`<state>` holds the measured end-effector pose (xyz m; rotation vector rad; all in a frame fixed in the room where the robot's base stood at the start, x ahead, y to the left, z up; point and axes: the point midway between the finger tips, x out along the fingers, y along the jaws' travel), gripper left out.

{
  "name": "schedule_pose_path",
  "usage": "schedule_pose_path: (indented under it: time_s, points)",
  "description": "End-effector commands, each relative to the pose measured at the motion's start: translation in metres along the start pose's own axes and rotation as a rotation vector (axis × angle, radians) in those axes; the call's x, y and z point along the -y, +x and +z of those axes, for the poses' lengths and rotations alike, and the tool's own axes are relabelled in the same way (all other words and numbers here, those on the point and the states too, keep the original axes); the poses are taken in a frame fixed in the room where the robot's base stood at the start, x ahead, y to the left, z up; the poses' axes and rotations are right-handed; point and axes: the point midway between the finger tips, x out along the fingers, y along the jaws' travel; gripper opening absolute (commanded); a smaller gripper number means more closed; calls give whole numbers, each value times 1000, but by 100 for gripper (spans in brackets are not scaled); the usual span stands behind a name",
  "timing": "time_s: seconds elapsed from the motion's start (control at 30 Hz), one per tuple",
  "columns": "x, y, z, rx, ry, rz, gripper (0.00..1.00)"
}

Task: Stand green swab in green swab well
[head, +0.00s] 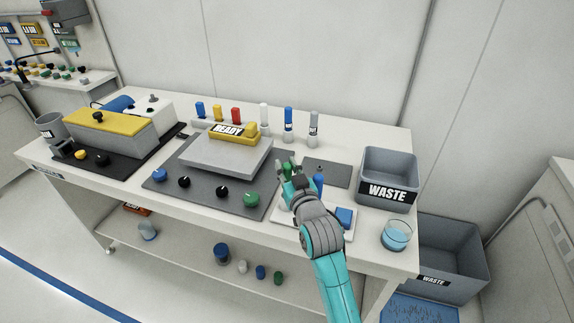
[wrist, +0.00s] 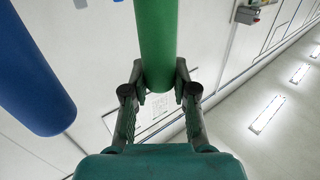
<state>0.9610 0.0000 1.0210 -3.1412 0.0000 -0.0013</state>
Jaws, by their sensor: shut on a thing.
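The green swab (wrist: 157,40) is a green rod that rises between the two fingers in the wrist view. My gripper (wrist: 158,95) is shut on it, with a finger on each side. In the head view my gripper (head: 291,172) is over the white block (head: 338,240) at the front right of the bench. The blue swab (head: 318,180) stands upright beside my gripper, and it shows in the wrist view (wrist: 35,75) at the left, apart from the fingers. The green swab well cannot be made out; my arm and gripper cover much of the block.
A grey WASTE bin (head: 388,178) and a glass beaker (head: 397,234) stand right of the block. A dark mat with knobs (head: 215,200) and a grey platform (head: 222,160) lie left. Several bottles (head: 288,125) line the back. A flat grey pad (head: 327,172) is bare.

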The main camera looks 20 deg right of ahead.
Motion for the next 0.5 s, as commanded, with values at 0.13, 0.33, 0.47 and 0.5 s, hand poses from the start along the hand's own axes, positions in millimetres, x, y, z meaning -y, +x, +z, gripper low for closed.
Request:
schedule_pose_path:
  time_s: [0.13, 0.33, 0.47, 0.5]
  points:
    - [0, 0, 4, 0, 0, 0, 0]
    - [0, 0, 9, 1, 0, 0, 0]
    - [0, 0, 11, 0, 0, 0, 0]
    - [0, 0, 11, 0, 0, 0, 0]
